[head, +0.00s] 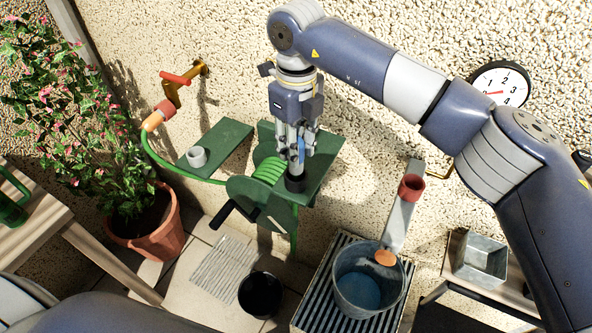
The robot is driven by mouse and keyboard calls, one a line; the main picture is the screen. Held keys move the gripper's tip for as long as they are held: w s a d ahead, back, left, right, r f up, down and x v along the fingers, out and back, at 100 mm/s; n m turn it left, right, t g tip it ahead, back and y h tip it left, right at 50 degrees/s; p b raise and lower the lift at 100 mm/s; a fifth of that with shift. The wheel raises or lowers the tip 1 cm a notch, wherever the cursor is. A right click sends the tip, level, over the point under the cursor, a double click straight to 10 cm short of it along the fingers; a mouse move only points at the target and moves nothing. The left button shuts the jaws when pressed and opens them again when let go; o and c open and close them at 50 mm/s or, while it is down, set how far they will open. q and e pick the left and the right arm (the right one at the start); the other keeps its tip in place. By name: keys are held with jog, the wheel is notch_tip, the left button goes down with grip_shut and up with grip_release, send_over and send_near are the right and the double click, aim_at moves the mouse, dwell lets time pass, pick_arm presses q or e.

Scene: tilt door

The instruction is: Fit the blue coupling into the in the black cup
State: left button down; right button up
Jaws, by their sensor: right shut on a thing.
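My right gripper (296,160) points down over the green shelf and is shut on the blue coupling (301,151), of which a narrow strip shows between the fingers. The black cup (296,185) stands on the shelf directly under the fingertips. The fingers hide much of the coupling and part of the cup's top, so I cannot tell whether the coupling's lower end is above the rim or inside it. My left gripper is not in view.
The green shelf (325,165) joins a hose reel (265,185) with a black crank. A white cup (197,157) sits on the left green plate. An orange-handled tap (178,85) is on the wall. A metal bucket (370,285) and black pot (260,294) stand below.

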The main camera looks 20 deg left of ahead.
dwell(0.4)
jog(key=shift+b, duration=0.75)
dwell(1.4)
jog(key=shift+f+b, duration=1.7)
jog(key=shift+f, duration=0.45)
jog(key=o, duration=1.1)
jog(key=shift+r, duration=0.3)
notch_tip(320, 180, up, 12)
jog(key=shift+f, duration=0.25)
